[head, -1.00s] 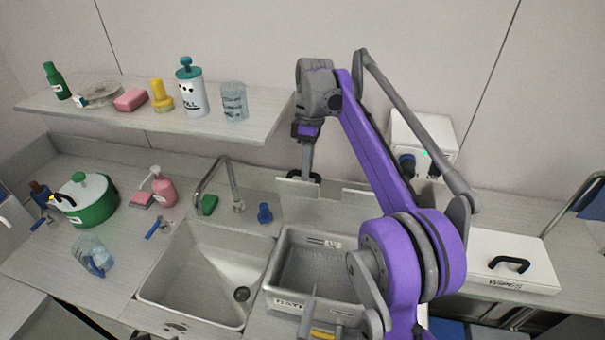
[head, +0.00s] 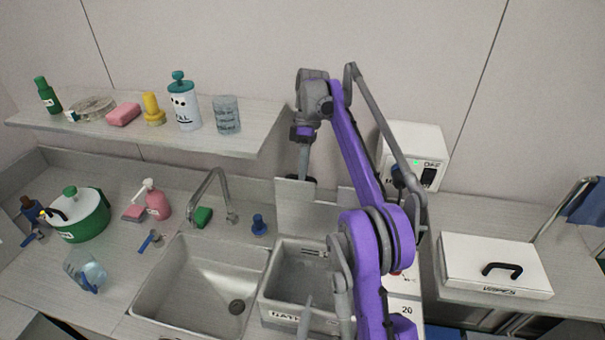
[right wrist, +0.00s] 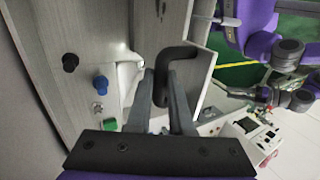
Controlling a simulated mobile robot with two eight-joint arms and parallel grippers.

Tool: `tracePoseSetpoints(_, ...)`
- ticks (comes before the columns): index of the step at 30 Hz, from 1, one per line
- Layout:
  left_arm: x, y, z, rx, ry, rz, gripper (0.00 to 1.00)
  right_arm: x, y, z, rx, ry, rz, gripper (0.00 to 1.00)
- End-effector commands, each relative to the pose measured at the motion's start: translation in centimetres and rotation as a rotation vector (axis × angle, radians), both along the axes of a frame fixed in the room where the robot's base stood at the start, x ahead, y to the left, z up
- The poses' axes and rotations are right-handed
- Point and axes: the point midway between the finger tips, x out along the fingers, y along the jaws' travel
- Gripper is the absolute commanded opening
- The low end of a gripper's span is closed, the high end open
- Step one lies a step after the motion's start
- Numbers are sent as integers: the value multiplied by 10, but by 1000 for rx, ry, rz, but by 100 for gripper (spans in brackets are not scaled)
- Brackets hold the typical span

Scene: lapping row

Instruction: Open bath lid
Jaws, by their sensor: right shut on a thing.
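The bath (head: 262,300) is a grey metal basin to the right of the sink, with its inside showing in the head view. Its lid (head: 292,208) is a pale grey panel standing raised at the bath's back edge. My right arm covers part of the bath and lid. My right gripper (head: 300,177) is at the lid's upper edge, pointing down. In the right wrist view its two fingers (right wrist: 170,98) are shut on the lid's black bent handle (right wrist: 178,58).
A sink (head: 205,280) with a tap (head: 215,190) lies left of the bath. A shelf (head: 150,130) with bottles hangs behind it. A white switch box (head: 415,150) is on the wall. A white box with a black handle (head: 500,268) sits at right.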

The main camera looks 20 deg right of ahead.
Motion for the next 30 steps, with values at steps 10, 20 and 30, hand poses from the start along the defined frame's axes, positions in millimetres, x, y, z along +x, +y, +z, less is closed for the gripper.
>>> tracePoseSetpoints(10,0,0,0,0,0,0,50,0,-1,1,-1,1,-1,50)
tracePoseSetpoints(20,0,0,0,0,0,0,50,-1,0,1,-2,-2,0,50)
tracePoseSetpoints(30,-3,0,-4,0,5,0,50,-17,11,6,-55,-80,1,50)
